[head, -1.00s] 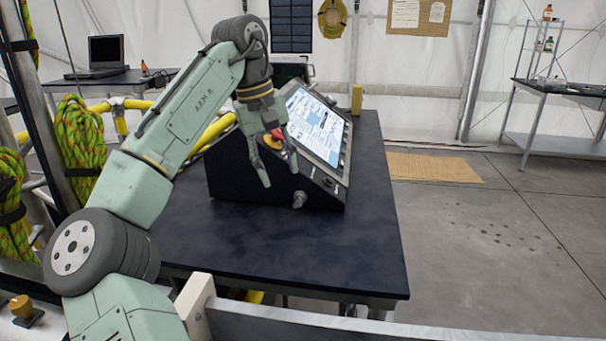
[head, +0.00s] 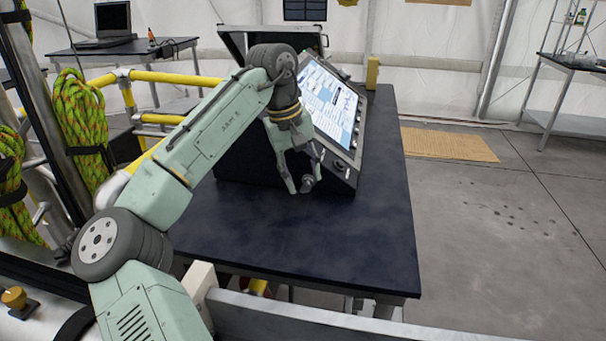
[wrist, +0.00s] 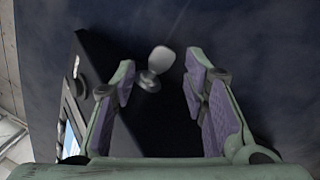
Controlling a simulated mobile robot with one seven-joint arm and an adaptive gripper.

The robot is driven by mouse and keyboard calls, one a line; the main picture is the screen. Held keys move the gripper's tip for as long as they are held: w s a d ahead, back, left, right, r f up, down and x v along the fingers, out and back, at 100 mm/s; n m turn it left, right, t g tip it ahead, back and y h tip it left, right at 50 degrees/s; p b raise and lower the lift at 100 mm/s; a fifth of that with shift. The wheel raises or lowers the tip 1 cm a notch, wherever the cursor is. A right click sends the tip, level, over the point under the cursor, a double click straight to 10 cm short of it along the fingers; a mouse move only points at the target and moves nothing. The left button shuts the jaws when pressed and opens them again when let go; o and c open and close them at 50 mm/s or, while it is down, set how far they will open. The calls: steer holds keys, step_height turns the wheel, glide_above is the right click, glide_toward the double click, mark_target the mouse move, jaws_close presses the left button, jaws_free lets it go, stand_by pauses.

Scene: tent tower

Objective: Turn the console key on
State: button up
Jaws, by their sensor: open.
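The console (head: 245,160) is a black sloped box with a lit screen (head: 330,100), standing on a dark table. Its key (head: 309,184) is a grey knob-like piece low on the side facing me. In the wrist view the key (wrist: 160,60) shows a flat rounded head, in the gap between the fingertips and closer to the left one. My gripper (head: 305,183) is open, with its fingers pointing down at the key. In the wrist view my gripper (wrist: 159,70) has purple pads on both sides, with visible room between them and the key.
The dark table (head: 320,235) is bare in front of the console. A yellow object (head: 373,72) stands at its back edge. Yellow rails (head: 165,78) and coiled green rope (head: 82,120) are on the left. Open floor lies on the right.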

steer(key=shift+d+f, duration=0.15)
steer(key=shift+f, duration=0.4)
jaws_close()
